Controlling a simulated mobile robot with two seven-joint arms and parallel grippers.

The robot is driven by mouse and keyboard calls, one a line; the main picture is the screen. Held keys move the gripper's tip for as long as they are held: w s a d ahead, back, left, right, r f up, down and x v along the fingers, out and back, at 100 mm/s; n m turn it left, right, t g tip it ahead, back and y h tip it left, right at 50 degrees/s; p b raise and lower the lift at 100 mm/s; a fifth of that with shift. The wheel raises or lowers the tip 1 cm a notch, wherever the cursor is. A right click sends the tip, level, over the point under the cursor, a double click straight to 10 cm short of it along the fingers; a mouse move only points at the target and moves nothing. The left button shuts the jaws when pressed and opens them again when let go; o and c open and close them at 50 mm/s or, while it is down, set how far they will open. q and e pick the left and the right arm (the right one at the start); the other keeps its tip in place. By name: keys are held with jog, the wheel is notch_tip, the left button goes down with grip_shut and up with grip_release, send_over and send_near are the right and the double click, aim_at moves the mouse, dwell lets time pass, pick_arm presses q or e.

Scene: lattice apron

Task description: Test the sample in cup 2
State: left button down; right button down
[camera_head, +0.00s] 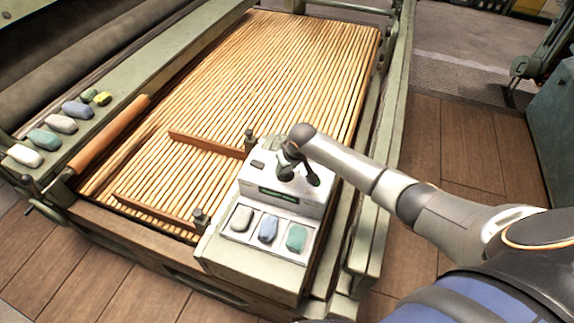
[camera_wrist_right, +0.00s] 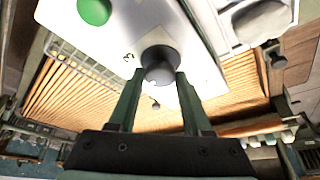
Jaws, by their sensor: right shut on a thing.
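A white tester box (camera_head: 262,184) with a dark display strip stands at the front of a slatted bed. I see no cup numbers. My right gripper (camera_head: 287,172) is at the top of the box. In the right wrist view its fingers (camera_wrist_right: 161,76) are shut on a dark round knob (camera_wrist_right: 160,58) on the white panel. A round green piece (camera_wrist_right: 94,10) lies beside the knob. My left gripper is not in view.
Several coloured lumps (camera_head: 44,139) lie on the left ledge beside an orange-brown roller (camera_head: 110,135). Two brown bars (camera_head: 155,212) lie across the slatted bed (camera_head: 270,60), left of the box. Green-grey rails edge the bed. Wooden floor (camera_head: 465,140) is clear at right.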

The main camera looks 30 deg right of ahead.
dwell(0.3)
jog(key=shift+c, duration=1.8)
grip_release()
jog(key=v, duration=1.2)
jog(key=shift+s+r, duration=0.15)
jog(key=shift+r, duration=0.05)
